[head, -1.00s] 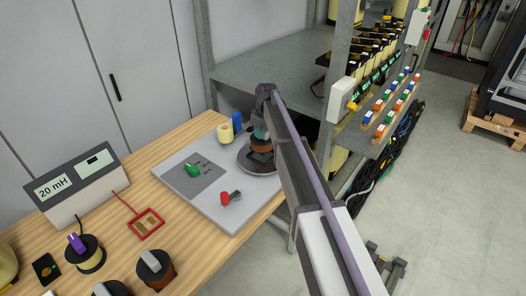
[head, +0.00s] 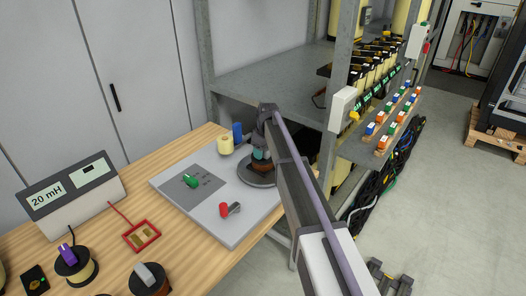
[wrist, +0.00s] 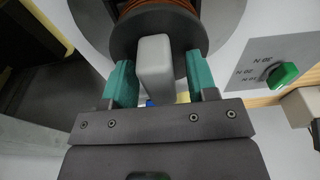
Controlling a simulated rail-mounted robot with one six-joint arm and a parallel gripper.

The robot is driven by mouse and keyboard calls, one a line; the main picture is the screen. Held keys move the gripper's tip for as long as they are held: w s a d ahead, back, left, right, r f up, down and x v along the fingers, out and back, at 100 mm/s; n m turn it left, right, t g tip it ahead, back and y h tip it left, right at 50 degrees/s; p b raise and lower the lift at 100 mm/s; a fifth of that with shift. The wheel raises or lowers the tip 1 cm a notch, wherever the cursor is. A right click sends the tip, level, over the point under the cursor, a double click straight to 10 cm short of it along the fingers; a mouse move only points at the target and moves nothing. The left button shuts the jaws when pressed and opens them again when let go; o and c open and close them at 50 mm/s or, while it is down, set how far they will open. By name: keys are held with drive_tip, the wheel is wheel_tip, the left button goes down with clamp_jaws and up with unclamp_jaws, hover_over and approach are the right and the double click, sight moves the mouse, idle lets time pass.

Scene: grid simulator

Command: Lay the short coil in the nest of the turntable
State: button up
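The short coil, a dark-flanged spool with copper winding (wrist: 165,8) and a grey upright tab (wrist: 154,68), is at the turntable (head: 246,176), a dark disc on the grey panel. It also shows below my gripper in the head view (head: 262,166). My gripper (wrist: 160,82) has its teal fingers on either side of the tab, with a visible gap at the right finger, so it is open around it. It also shows in the head view (head: 258,150). The nest is hidden under the coil, so its exact seating cannot be told.
The panel carries a green knob (head: 190,181) and a red-ended lever (head: 226,210). A cream cylinder (head: 226,146) and a blue block (head: 238,132) stand behind it. Other coils (head: 76,265) and a meter reading 20 mH (head: 72,187) are at the left. A shelf post stands close behind.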

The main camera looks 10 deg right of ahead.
wheel_tip(320, 180, up, 13)
drive_tip(key=s+d+p, duration=0.1)
drive_tip(key=p, duration=1.2)
drive_tip(key=s+m+g, duration=0.1)
drive_tip(key=s+m, duration=0.7)
drive_tip(key=s, duration=2.9)
drive_tip(key=shift+s+a+f+h+b, duration=0.25)
drive_tip(key=shift+a+f+h+b, duration=0.15)
drive_tip(key=shift+a+f, duration=0.05)
drive_tip(key=shift+f+b, duration=0.6)
